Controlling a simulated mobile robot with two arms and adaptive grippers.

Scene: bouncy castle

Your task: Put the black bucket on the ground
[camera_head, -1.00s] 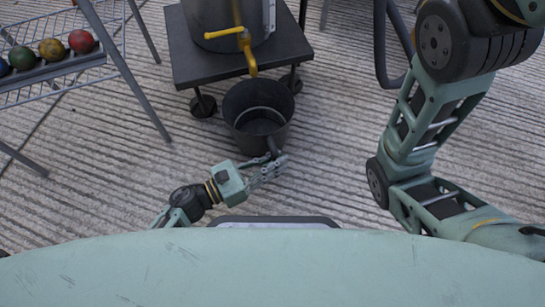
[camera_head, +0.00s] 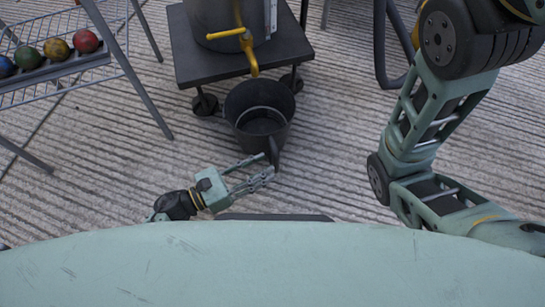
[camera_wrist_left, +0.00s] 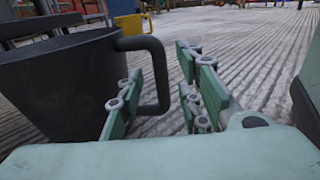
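The black bucket (camera_head: 243,97) stands upright, apparently on the ridged ground, just in front of the low black platform and below the yellow tap. Its handle (camera_head: 275,152) points towards me. My left gripper (camera_head: 267,165) is open, with its fingertips close to the handle and nothing held. In the left wrist view the bucket (camera_wrist_left: 55,85) fills the left side, and its handle (camera_wrist_left: 162,75) shows just beyond and between the spread fingers (camera_wrist_left: 165,80). The bucket's base is hidden there. My right arm shows at the right of the head view, but its gripper is out of view.
A metal container (camera_head: 212,15) with a yellow tap (camera_head: 246,45) stands on the wheeled black platform (camera_head: 190,62). A wire rack (camera_head: 75,75) with several coloured balls is at the left. The ground (camera_head: 330,150) right of the bucket is clear.

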